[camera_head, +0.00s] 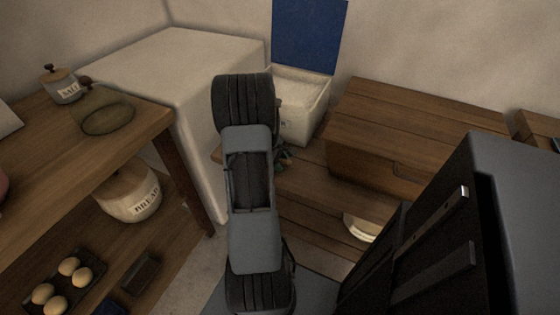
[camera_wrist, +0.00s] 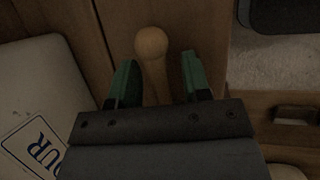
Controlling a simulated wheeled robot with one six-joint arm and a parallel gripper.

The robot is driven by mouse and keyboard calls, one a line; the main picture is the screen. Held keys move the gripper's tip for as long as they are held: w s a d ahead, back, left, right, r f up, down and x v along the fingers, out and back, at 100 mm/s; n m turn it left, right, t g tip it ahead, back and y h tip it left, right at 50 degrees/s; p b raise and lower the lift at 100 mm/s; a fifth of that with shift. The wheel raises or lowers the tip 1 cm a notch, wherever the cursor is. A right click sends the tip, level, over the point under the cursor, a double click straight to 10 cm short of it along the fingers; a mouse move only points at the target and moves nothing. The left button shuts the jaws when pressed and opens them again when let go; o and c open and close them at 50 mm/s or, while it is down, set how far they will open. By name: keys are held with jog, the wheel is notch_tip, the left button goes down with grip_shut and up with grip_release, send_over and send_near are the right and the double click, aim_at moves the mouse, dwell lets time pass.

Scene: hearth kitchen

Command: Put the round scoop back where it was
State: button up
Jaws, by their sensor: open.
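In the wrist view a pale wooden handle with a rounded knob end (camera_wrist: 152,43) stands between the two green fingers of my gripper (camera_wrist: 154,82). The fingers are open, with a gap on each side of the handle. Its lower end is hidden behind the gripper body, so I cannot tell for sure that it is the round scoop. In the head view my gripper is mostly hidden behind my arm, beside the white bin (camera_head: 297,122). The bin's blue lid (camera_head: 309,36) is up and pale contents show inside.
A wooden chest (camera_head: 395,130) stands right of the bin on a wooden bench. At left, a table (camera_head: 50,150) holds a lidded jar (camera_head: 66,88) and a dark round outline (camera_head: 108,119).

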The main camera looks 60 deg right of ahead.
jog(key=shift+r, duration=0.3)
jog(key=p+v, duration=0.3)
jog(key=v, duration=0.8)
jog(key=w+a+r+t, duration=0.2)
jog(key=w+a+r, duration=0.3)
jog(key=w+a, duration=0.45)
jog(key=s+a+r+t+y, duration=0.1)
jog(key=a+r+t, duration=0.1)
jog(key=a, duration=1.2)
jog(key=s+a+r+t+y, duration=0.1)
jog(key=s+a+r+t, duration=0.1)
jog(key=a, duration=1.2)
jog(key=shift+s+a+t, duration=0.25)
jog(key=shift+a+t, duration=0.15)
jog(key=shift+t, duration=0.3)
jog(key=shift+r, duration=0.15)
